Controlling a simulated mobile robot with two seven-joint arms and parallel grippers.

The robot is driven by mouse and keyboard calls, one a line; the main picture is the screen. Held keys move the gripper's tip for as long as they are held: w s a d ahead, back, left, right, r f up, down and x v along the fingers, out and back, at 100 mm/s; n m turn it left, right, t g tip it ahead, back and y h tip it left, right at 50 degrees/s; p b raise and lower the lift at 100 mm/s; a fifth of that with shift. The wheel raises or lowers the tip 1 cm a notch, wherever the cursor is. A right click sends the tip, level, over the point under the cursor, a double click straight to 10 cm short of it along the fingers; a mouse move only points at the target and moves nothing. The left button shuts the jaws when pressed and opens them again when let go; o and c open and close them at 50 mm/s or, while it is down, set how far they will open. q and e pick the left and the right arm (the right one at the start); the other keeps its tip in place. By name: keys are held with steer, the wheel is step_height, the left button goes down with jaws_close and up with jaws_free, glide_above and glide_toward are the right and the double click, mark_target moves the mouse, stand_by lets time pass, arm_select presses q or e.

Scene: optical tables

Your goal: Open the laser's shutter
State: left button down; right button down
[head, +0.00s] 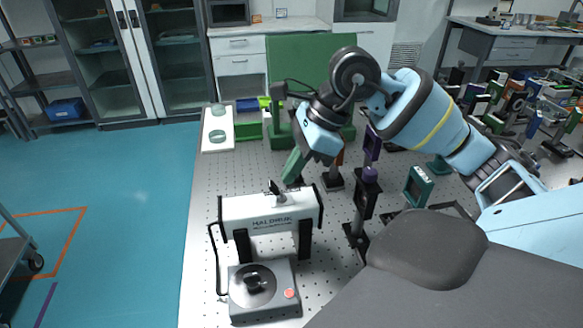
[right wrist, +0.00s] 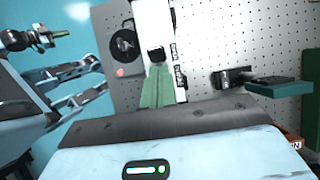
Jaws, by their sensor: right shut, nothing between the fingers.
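The laser (head: 268,213) is a white box with black end frames on the perforated optical table. A small dark lever, apparently its shutter (head: 275,188), stands on its top. My right gripper (head: 291,174) is shut and empty, its green fingers pointing down just above and right of the lever. In the right wrist view the shut fingers (right wrist: 157,80) reach to the dark knob (right wrist: 155,53) beside the white laser strip (right wrist: 178,50). I cannot tell whether they touch it. At the left of that view is what looks like my left gripper (right wrist: 52,35); its opening is unclear.
A grey control box (head: 264,292) with a dial and red button stands in front of the laser. Posts with optics (head: 365,195) and a teal-framed device (head: 418,186) stand to the right. A white tray (head: 217,145) lies at the back left. The table left of the laser is clear.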

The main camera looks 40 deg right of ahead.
steer(key=shift+w+a+r+p, duration=0.1)
steer(key=shift+r+p, duration=0.2)
steer(key=shift+r, duration=0.5)
arm_select(q)
steer(key=shift+w+r, duration=0.5)
steer(key=shift+r, duration=0.25)
steer(key=shift+s, duration=0.15)
